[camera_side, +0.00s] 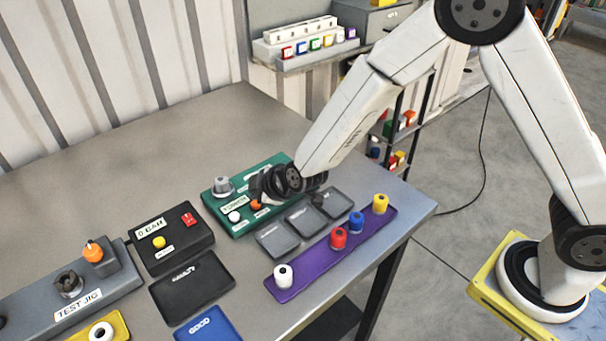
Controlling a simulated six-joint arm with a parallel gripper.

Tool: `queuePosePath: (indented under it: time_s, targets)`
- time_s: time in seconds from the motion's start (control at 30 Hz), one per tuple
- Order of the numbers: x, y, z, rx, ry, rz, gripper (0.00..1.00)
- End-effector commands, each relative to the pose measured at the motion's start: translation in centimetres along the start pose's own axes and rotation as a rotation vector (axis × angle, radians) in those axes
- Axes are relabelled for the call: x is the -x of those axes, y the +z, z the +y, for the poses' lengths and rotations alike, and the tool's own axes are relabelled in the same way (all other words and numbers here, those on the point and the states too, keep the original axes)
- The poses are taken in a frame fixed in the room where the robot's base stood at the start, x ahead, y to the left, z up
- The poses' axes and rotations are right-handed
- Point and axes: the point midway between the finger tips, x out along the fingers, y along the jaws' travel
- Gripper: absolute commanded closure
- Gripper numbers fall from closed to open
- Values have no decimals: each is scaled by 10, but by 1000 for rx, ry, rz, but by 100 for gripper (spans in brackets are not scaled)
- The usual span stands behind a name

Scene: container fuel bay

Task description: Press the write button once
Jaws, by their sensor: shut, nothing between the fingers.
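A green box (213,205) stands in the middle of the table. It carries a grey round knob or socket (221,185), a white label, a white button (234,216) and an orange button (256,204). The small lettering is too blurred to tell which button is marked write. My gripper (262,190) is shut and empty, low over the right part of the green box, close to the orange button. I cannot tell whether its tips touch the box. My wrist hides the box's right end.
Grey trays (278,240) and a purple strip (300,282) with white, red, blue and yellow spools lie at front right. A black box (150,262) with a yellow button and red switch is left. A test jig (110,290) stands further left. The table's back is clear.

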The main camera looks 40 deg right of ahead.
Motion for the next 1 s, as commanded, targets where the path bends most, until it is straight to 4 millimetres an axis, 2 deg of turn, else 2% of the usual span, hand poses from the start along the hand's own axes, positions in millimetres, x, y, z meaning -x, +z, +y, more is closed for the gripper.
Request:
queuePosePath:
  time_s: [1.0]
  targets:
    - [-7, 5, -5, 0, 0, 0, 100]
